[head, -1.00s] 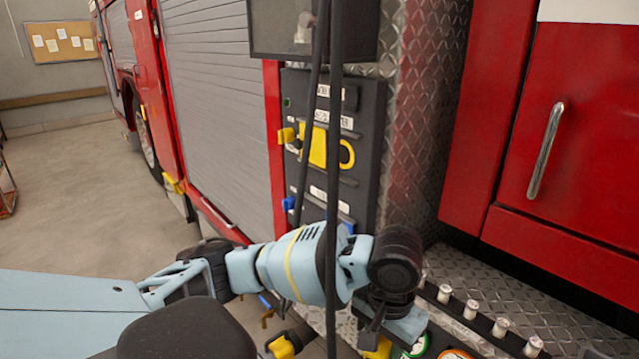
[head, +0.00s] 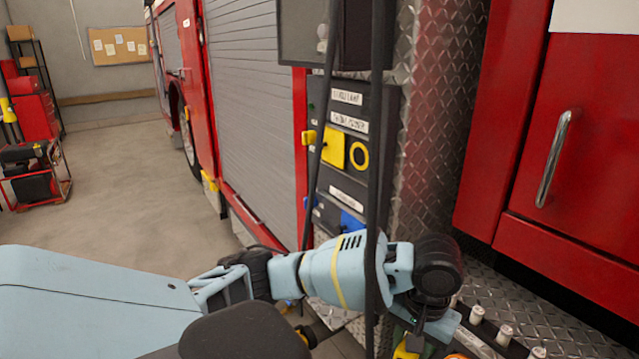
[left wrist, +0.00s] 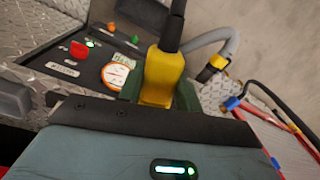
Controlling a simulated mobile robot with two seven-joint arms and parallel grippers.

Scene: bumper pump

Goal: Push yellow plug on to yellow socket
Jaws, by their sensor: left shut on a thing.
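The yellow plug (left wrist: 163,78) is upright between the dark fingers of my left gripper (left wrist: 160,94), with a black cable rising from its top. In the head view, my left gripper (head: 418,335) is low, below and right of the side panel, and a bit of the yellow plug (head: 405,349) shows under it. The yellow socket (head: 359,155) shows as a yellow ring on the dark panel, with a yellow square flap (head: 334,148) beside it on the left. The plug is well apart from the socket. My right gripper is not in view.
Black cables (head: 379,120) hang in front of the panel. A blue socket cover (head: 352,224) is below the yellow one. A red door with a handle (head: 552,158) is at the right. A control panel with gauge and knobs (left wrist: 105,60) lies below the gripper. Floor at left is open.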

